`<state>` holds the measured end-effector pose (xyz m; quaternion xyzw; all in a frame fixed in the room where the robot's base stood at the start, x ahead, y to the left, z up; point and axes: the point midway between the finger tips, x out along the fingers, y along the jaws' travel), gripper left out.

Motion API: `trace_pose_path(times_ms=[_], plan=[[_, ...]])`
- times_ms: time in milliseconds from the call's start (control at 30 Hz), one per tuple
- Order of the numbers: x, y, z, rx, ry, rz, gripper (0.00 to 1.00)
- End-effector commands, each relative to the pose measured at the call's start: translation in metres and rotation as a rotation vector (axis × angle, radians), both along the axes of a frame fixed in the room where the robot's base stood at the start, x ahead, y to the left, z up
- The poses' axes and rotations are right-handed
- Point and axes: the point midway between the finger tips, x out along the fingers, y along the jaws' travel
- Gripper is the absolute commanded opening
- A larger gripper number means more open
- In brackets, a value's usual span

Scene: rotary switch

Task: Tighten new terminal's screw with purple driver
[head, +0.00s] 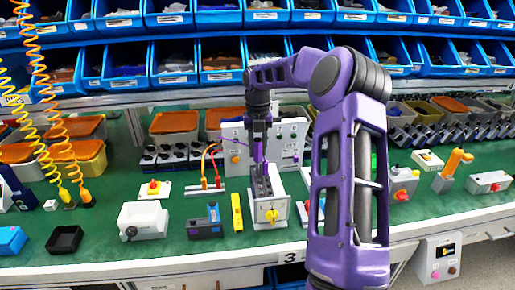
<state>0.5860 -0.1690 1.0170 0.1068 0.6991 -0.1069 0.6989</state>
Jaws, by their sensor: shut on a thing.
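My gripper (260,128) points down above a grey and white rotary switch (281,221) with a yellow knob, standing on the green bench. It is shut on a slim purple driver (258,152), held roughly upright. The driver's lower end is at or just above the dark open top of the switch (264,183). I cannot tell whether its tip touches a screw. The terminal and its screw are too small to make out.
Left of the switch lie a yellow block (237,213), a blue and dark tool (205,222) and a white box (142,220). A grey panel (290,146) stands behind. Yellow and orange coiled cords (48,100) hang at left. Blue bins (174,62) line the back.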

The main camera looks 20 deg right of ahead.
Motion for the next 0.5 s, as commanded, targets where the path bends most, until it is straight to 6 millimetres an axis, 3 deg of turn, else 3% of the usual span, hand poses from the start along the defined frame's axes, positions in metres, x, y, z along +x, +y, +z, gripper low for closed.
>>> trace_pose_path(times_ms=[300,500], plan=[[0.0002,0.0007,0.0000,-0.001,-0.001,-0.439,0.00],[0.0000,0.0003,-0.0001,0.000,0.000,-0.502,0.00]])
